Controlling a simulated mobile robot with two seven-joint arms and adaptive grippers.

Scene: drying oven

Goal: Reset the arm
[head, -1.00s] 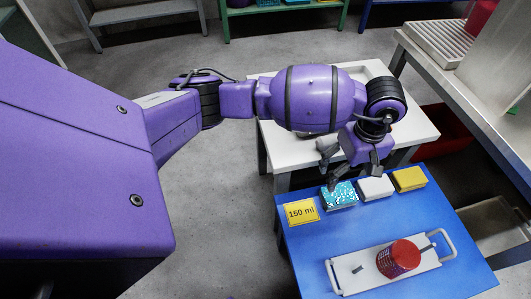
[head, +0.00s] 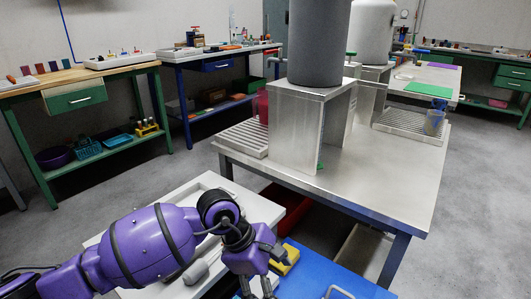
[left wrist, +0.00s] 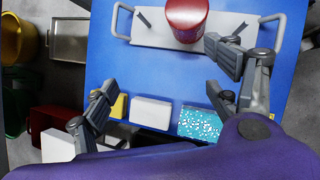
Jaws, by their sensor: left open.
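My left arm comes in from the lower left in the head view, and its gripper (head: 262,284) hangs over the blue table (head: 345,284) at the bottom edge. In the left wrist view, the left gripper (left wrist: 155,80) is open and empty, its two fingers wide apart above the table. Between and below the fingers lie a yellow block (left wrist: 118,106), a white block (left wrist: 150,112) and a teal patterned block (left wrist: 199,124). Beyond them a red-lidded container (left wrist: 187,18) stands on a white tray with handles (left wrist: 150,30). My right gripper is not in view.
A white table (head: 180,200) lies beneath my left arm. A metal table (head: 400,185) with a dark grey cylinder (head: 318,40) on a metal stand stands to the right. Workbenches line the back. Grey floor is open at right.

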